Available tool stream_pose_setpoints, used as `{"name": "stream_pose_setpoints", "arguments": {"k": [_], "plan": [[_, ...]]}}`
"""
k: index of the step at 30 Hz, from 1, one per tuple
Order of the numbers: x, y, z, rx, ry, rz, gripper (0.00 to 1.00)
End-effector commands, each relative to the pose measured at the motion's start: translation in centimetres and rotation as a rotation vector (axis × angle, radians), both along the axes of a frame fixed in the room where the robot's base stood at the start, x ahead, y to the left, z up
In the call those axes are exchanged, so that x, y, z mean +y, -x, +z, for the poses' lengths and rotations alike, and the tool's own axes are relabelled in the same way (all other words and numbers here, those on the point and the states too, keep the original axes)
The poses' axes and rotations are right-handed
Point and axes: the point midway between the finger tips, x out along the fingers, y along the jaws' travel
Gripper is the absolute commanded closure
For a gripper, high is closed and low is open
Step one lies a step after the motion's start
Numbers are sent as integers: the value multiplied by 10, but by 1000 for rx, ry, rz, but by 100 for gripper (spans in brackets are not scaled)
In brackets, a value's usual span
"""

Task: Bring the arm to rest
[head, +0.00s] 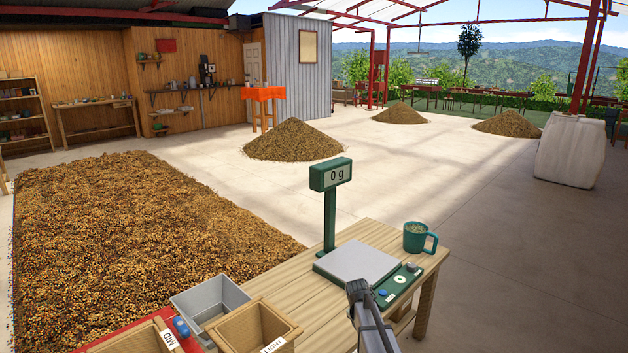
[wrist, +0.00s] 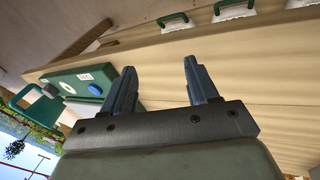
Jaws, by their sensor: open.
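My gripper (wrist: 160,66) is open in the wrist view, with its two dark fingers apart and nothing between them. The wooden table (wrist: 230,75) lies beyond the fingers, seen at a tilt. In the head view, a dark part of my arm (head: 367,315) reaches up from the bottom edge, in front of the table's (head: 345,293) front side, near the scale. The fingertips cannot be made out clearly there.
A green scale (head: 358,262) with a bare plate reads 0 g. A grey bin (head: 205,293) and a wooden bin labelled LIGHT (head: 275,343) are at the left. Open floor lies right.

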Motion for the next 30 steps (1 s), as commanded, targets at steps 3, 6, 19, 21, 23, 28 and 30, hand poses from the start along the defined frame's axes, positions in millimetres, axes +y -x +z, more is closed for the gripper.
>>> {"name": "stream_pose_setpoints", "arguments": {"k": [3,6,19,21,23,28,30], "plan": [[-25,38,-44,29,3,-41,41],[-38,68,-77,56,2,-69,41],[-47,233,-195,259,-57,-235,41],[-44,263,-210,303,-71,-270,41],[-40,290,-221,341,-81,-300,41],[-30,367,-246,452,-106,-389,41],[-26,399,-253,499,-113,-426,41]]}}
